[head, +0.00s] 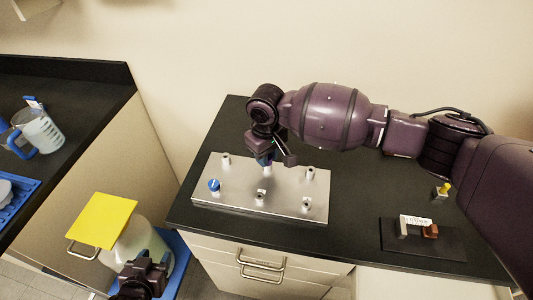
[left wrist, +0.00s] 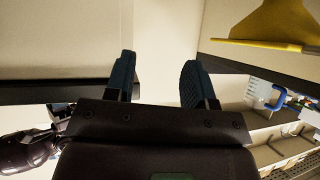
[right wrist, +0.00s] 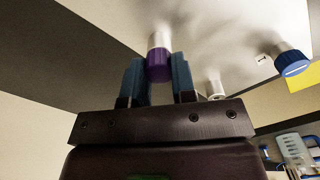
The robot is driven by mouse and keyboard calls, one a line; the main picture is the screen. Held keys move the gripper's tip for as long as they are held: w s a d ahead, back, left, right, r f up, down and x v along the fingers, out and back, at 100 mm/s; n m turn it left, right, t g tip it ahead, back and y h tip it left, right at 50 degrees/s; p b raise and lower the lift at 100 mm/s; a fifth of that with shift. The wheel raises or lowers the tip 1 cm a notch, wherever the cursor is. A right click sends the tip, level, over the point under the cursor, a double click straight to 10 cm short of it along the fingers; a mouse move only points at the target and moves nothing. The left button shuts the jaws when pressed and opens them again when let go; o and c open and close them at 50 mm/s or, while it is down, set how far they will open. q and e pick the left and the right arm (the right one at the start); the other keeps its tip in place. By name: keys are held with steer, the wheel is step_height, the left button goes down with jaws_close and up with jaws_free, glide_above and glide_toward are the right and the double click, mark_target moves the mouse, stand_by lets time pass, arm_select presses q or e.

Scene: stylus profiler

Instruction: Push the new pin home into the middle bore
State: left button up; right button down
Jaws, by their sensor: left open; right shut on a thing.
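The new pin, with a purple head (right wrist: 158,66), is between the fingers of my right gripper (right wrist: 158,75), which is shut on it. The pale metal cylinder (right wrist: 158,40) beyond the head points toward the plate; I cannot tell where pin ends and bore sleeve begins. In the head view my right gripper (head: 265,160) is over the back middle post (head: 267,171) of the silver plate (head: 240,203); the bore itself is hidden. My left gripper (left wrist: 158,65) is open and empty; in the head view it is at the bottom left (head: 148,268), away from the plate.
A blue-capped post (head: 214,185) and several bare posts (head: 309,173) stand on the plate. Right of it are a yellow-topped piece (head: 443,188) and a dark pad (head: 455,245) with a brown block (head: 430,231). A yellow sheet (head: 101,219) sits near my left gripper.

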steer(key=c, duration=0.9)
jaws_free()
steer(key=shift+c, duration=0.2)
step_height(320, 180, up, 3)
steer(key=p, duration=0.3)
steer(key=shift+f, duration=0.1)
steer(key=shift+r+p, duration=0.5)
steer(key=shift+r, duration=1.6)
